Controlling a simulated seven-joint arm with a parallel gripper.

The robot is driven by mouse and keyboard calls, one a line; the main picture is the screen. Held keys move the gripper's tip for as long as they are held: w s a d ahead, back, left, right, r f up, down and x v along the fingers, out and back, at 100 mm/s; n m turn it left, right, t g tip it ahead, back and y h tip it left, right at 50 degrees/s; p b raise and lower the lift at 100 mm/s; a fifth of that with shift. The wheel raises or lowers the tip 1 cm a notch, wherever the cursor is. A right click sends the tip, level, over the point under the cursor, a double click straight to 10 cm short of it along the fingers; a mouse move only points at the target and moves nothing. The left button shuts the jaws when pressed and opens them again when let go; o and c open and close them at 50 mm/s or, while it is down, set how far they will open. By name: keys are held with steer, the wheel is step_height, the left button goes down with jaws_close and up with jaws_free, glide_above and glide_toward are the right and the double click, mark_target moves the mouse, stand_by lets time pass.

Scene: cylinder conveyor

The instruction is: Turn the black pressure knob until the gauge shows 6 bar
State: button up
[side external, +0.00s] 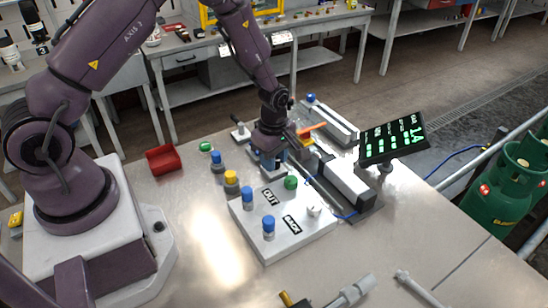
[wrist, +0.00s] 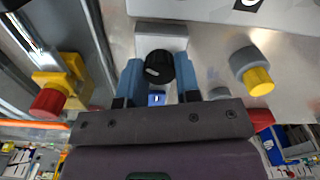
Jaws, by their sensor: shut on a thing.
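The black pressure knob (wrist: 159,68), with a pale mark on its face, sits between the blue fingers of my gripper (wrist: 160,78) in the wrist view. My gripper is shut on it. In the side view my gripper (side external: 268,162) points down at the table behind the white button panel and hides the knob. A small blue-and-white part (wrist: 157,99) shows below the knob; I cannot read it. A dark display (side external: 392,139) with green bars and characters stands at the right; its text is too small to read surely as a pressure.
The white panel (side external: 283,244) with blue, green and white buttons stands close in front of my gripper. A yellow-topped post (side external: 231,177) and a red bin (side external: 163,159) are to its left. The conveyor unit (side external: 348,184) lies to the right.

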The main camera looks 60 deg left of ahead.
steer(key=m, duration=0.8)
steer(key=shift+m, duration=0.3)
steer(key=m, duration=0.3)
steer(key=shift+m, duration=0.3)
steer(key=m, duration=0.4)
steer(key=shift+m, duration=0.3)
steer(key=m, duration=0.3)
steer(key=shift+m, duration=0.3)
steer(key=m, duration=0.3)
steer(key=shift+m, duration=0.4)
steer(key=m, duration=0.4)
steer(key=shift+m, duration=1.8)
